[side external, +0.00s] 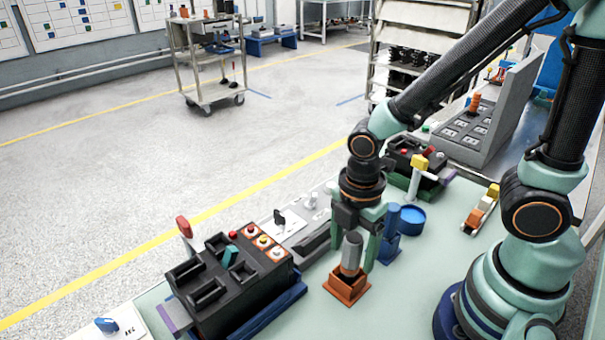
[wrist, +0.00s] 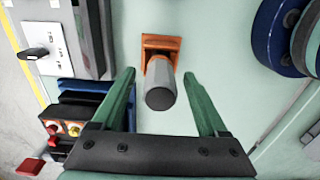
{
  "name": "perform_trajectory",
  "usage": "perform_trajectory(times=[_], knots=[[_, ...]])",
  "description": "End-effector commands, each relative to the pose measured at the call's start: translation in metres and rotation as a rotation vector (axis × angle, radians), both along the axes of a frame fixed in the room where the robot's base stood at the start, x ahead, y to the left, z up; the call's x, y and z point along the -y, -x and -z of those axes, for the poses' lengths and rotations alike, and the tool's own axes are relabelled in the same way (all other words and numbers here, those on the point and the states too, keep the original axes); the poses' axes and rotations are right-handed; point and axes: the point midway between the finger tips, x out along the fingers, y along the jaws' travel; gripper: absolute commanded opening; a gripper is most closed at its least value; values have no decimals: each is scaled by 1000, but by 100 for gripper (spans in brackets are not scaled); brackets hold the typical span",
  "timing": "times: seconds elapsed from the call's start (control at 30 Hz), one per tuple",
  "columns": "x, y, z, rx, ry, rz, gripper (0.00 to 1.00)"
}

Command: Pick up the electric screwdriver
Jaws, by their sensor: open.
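The electric screwdriver shows as a grey cylinder (side external: 352,254) standing upright in a square orange holder (side external: 346,289) on the pale green bench. In the wrist view the dark round top of the screwdriver (wrist: 160,97) faces me, with the orange holder (wrist: 160,43) behind it. My gripper (side external: 352,248) is open and points down over the screwdriver. In the wrist view its green fingers (wrist: 159,77) stand on either side of the grey cylinder, with a gap on both sides. The lower part of the screwdriver is hidden inside the holder.
A black breaker panel (side external: 232,275) with coloured buttons stands left of the holder. A blue round dish (side external: 411,220) and a blue post (side external: 390,236) stand close behind on the right. A yellow-handled lever (side external: 419,166) is farther back. Bench right of the holder is clear.

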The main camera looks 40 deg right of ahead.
Motion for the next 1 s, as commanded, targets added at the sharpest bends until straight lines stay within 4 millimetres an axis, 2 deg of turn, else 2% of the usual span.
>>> perform_trajectory(times=[0.13,0.37,0.57,0.6,1.0], knots=[[0,1,8,-1,1,0,76],[0,0,8,0,0,0,76],[0,0,8,0,0,0,4],[0,0,8,0,0,0,0],[0,-1,4,5,-2,0,0]])
